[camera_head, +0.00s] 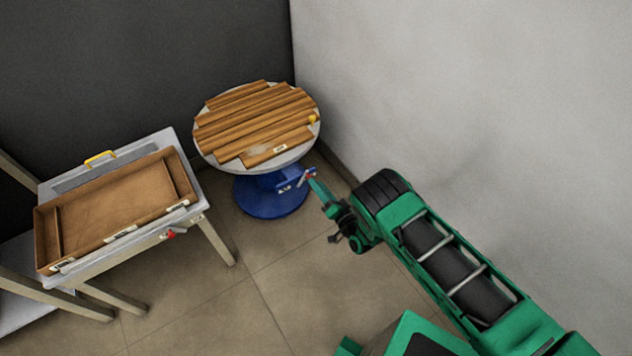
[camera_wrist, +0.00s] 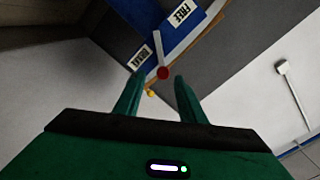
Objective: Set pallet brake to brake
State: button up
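The round pallet turntable (camera_head: 202,150) has wooden slats on top and a blue pedestal (camera_head: 268,203). Its brake lever has a red knob (camera_wrist: 163,73) and a pale shaft (camera_wrist: 159,48). The BRAKE label (camera_wrist: 139,57) is left of the shaft in the wrist view, and the FREE label (camera_wrist: 181,13) is above right. I cannot tell for certain which setting the lever is at. My gripper (camera_wrist: 157,84) is open, with the red knob just ahead, between the fingertip lines. Contact is not visible. In the head view my gripper (camera_head: 314,187) is beside the pedestal's right side.
A grey table with a wooden tray (camera_head: 118,232) stands left; it has a yellow handle (camera_head: 100,157) and a red knob (camera_head: 171,235). A yellow knob (camera_head: 312,119) is on the turntable's right edge. A pale wall (camera_head: 480,100) rises close on the right. The floor in front is clear.

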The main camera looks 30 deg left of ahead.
jog(key=v, duration=0.7)
jog(key=shift+d, duration=0.45)
